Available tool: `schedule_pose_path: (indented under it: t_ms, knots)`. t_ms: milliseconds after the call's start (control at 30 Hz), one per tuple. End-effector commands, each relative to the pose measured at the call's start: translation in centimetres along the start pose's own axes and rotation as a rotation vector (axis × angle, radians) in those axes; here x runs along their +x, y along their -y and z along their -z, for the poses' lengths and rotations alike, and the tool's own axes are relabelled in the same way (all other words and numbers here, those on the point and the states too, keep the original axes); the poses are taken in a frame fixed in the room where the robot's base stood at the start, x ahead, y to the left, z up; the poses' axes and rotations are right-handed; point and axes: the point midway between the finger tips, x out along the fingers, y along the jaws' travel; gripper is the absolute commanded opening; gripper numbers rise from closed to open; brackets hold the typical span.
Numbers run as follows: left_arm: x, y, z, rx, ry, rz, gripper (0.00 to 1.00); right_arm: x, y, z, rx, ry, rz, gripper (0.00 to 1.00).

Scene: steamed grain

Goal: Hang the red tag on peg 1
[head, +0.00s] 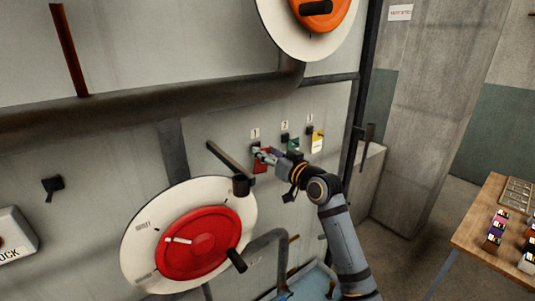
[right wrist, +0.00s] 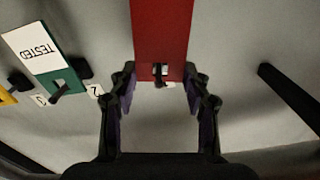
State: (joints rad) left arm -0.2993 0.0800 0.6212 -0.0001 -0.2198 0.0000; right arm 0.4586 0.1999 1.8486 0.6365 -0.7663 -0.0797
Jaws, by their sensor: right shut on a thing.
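The red tag (head: 260,168) is a flat red plate hanging down at the panel, under the label 1. In the right wrist view the red tag (right wrist: 161,30) runs up from between the fingers, with a small pale-rimmed slot near its end. My right gripper (head: 262,154) is shut on the red tag, close to the panel. Its fingers (right wrist: 160,95) show on both sides of the tag's end. Peg 1 (head: 255,146) is a dark peg just below its label, partly hidden by the gripper. I cannot tell whether the peg passes through the slot. My left gripper is out of view.
A green tag (head: 294,144) hangs at peg 2 and a yellow and white tag (head: 317,144) at peg 3, close to the right gripper. A dark lever (head: 230,166) and a red wheel (head: 200,242) stand out at left. A wooden table (head: 470,235) is at right.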

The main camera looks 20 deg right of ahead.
Motion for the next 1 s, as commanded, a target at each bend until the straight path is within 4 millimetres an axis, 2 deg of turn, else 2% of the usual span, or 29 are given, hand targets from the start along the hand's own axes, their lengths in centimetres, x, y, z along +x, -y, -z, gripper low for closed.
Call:
schedule_pose_path:
  t_ms: [133,167,333,633,733,867,1000]
  knots:
    - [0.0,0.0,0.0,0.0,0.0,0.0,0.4,0.0,0.0,0.0,0.0,0.0,0.0,0.16]
    - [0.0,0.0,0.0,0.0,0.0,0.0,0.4,0.0,0.0,0.0,0.0,0.0,0.0,0.5]
    - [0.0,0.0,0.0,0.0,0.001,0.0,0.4,0.0,0.0,0.0,0.0,0.0,0.0,0.73]
    - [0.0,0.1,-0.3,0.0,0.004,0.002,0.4,-0.1,0.0,0.0,0.0,0.0,0.0,0.74]
    - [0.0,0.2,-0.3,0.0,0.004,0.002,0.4,-0.7,-0.1,0.0,-0.003,0.0,-0.002,0.74]
    - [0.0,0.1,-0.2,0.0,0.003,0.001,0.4,-3.2,-0.1,-0.1,-0.008,0.003,-0.002,0.74]
    - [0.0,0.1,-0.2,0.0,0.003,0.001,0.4,-6.8,-0.2,-0.2,-0.011,0.006,-0.003,0.74]
